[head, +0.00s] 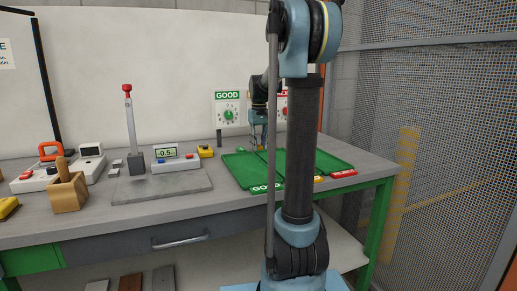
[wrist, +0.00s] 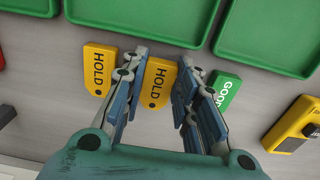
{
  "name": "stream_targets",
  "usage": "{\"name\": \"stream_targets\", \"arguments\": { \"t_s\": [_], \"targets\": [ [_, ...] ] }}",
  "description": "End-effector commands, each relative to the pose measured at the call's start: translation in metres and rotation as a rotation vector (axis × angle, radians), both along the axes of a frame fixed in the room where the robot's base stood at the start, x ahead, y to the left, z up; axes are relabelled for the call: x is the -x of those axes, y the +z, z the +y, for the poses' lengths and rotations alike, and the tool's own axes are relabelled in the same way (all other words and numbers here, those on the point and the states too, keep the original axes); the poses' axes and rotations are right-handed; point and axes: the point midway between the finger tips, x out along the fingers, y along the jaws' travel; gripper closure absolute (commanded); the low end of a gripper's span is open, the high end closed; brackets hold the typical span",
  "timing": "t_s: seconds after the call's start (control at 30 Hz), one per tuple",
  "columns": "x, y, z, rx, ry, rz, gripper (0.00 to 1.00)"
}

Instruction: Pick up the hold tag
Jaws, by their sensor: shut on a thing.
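Two yellow tags marked HOLD show in the wrist view. One HOLD tag (wrist: 158,84) is between the fingers of my gripper (wrist: 160,95), which is shut on it. The other HOLD tag (wrist: 96,66) lies on the table just left of the left finger. A green GOOD tag (wrist: 229,88) lies close to the right finger, which partly covers it. In the head view my gripper (head: 258,135) is low at the back of the table, behind the green trays (head: 241,165). The held tag is too small to make out clearly there.
Green trays (wrist: 165,18) lie beside the tags in the wrist view. A yellow device (wrist: 294,123) is at the right. My arm hides part of the trays.

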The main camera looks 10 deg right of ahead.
Motion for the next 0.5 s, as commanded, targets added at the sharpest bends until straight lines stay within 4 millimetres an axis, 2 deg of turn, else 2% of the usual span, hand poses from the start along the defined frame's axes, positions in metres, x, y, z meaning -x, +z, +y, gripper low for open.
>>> {"name": "stream_targets", "arguments": {
  "t_s": [0.5],
  "targets": [
    [0.000,0.080,0.000,0.000,0.000,0.000,0.87]
  ]
}}
